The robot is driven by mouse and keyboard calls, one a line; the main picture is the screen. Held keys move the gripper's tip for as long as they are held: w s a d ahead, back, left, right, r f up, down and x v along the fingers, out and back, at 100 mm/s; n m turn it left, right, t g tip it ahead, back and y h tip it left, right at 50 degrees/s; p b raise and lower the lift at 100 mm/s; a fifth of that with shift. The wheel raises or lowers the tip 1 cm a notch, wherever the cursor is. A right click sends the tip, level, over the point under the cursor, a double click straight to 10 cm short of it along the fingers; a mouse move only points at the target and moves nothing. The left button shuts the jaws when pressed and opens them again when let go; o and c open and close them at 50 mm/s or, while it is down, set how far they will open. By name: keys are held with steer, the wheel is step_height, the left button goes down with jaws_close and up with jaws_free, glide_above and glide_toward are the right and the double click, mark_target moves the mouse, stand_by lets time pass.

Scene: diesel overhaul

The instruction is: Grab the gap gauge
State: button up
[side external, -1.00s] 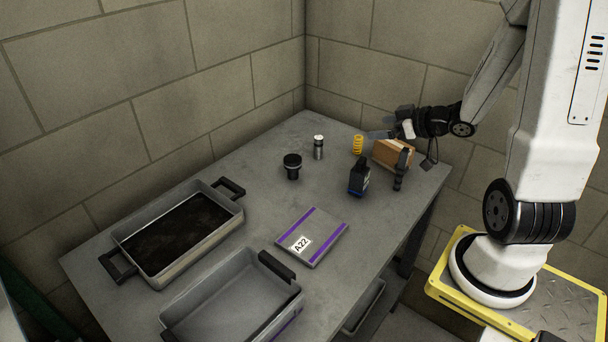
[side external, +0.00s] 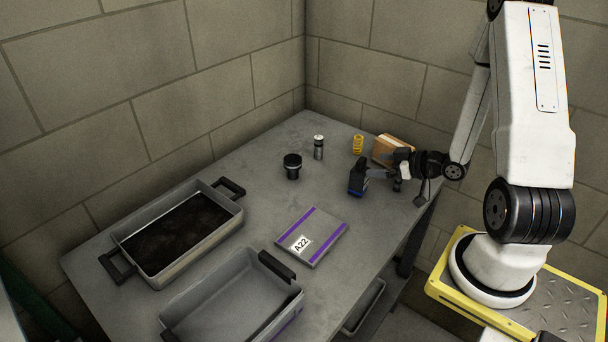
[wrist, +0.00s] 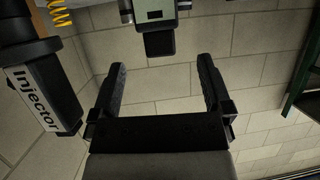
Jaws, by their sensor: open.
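A small dark device with a blue part, which I take for the gap gauge (side external: 357,181), stands on the grey table in the side view. In the wrist view the gap gauge (wrist: 158,13) shows at the top centre as a grey body with a black end, cut off by the picture edge. My gripper (side external: 372,174) is just right of it in the side view, level with it and pointing at it. In the wrist view my gripper (wrist: 161,76) has its two black fingers wide apart with nothing between them. Contact with the gauge cannot be told.
A black part labelled Injector (wrist: 38,95) stands close beside my gripper. A yellow spring (side external: 358,144), brown box (side external: 388,148), silver cylinder (side external: 318,150) and black round part (side external: 292,168) are behind. An A22 case (side external: 318,232) and two trays (side external: 240,196) (side external: 293,298) stand nearer.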

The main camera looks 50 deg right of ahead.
mark_target(364, 168)
steer(key=shift+f, duration=0.5)
steer(key=shift+w, duration=0.1)
steer(key=shift+x, duration=1.2)
steer(key=shift+x, duration=2.6)
jaws_close()
